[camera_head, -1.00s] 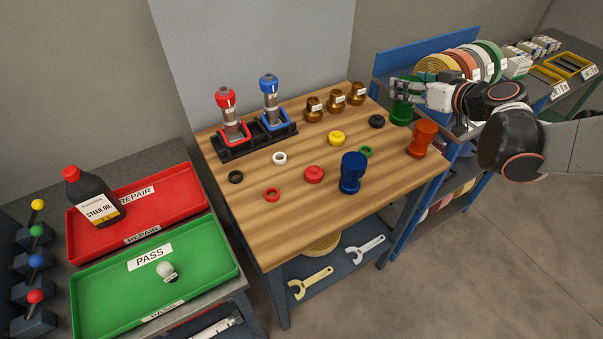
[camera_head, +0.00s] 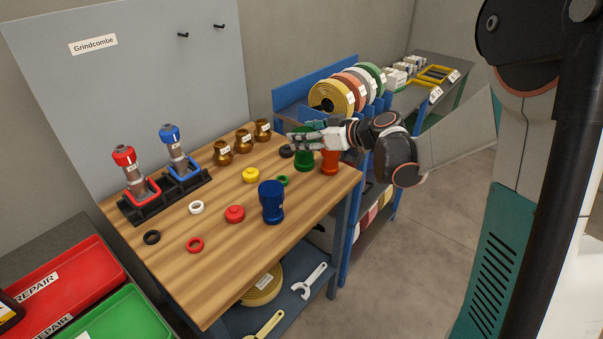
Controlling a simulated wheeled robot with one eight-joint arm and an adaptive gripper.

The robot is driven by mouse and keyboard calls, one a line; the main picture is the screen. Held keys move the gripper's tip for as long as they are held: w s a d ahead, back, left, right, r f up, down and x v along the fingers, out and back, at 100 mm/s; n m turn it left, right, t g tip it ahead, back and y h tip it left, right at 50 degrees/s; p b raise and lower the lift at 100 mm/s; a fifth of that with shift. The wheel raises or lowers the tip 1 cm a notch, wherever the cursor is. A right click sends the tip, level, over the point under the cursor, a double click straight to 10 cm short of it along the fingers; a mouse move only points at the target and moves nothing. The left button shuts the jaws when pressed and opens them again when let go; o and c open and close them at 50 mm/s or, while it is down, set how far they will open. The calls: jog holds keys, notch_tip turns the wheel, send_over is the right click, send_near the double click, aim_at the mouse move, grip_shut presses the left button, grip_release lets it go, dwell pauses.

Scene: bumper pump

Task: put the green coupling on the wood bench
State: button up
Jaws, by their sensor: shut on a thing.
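The green coupling (camera_head: 303,160) is at the far right part of the wood bench (camera_head: 185,265), upright, just left of the orange coupling (camera_head: 331,163). My gripper (camera_head: 300,140) is shut on its upper part, reaching in from the right, and the fingers hide its top. Its base appears at or just above the bench top; I cannot tell if it touches. The blue coupling (camera_head: 271,203) stands nearer on the bench.
Several brass fittings (camera_head: 243,140) stand along the back. A blue rack with hose rolls (camera_head: 330,97) is behind.

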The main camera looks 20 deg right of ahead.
aim_at(312, 165)
notch_tip(312, 165, down, 10)
jog(key=b, duration=0.3)
jog(key=shift+f, duration=0.1)
jog(key=o, duration=1.7)
jog(key=p+v, duration=0.3)
jog(key=v, duration=0.9)
jog(key=shift+d, duration=0.1)
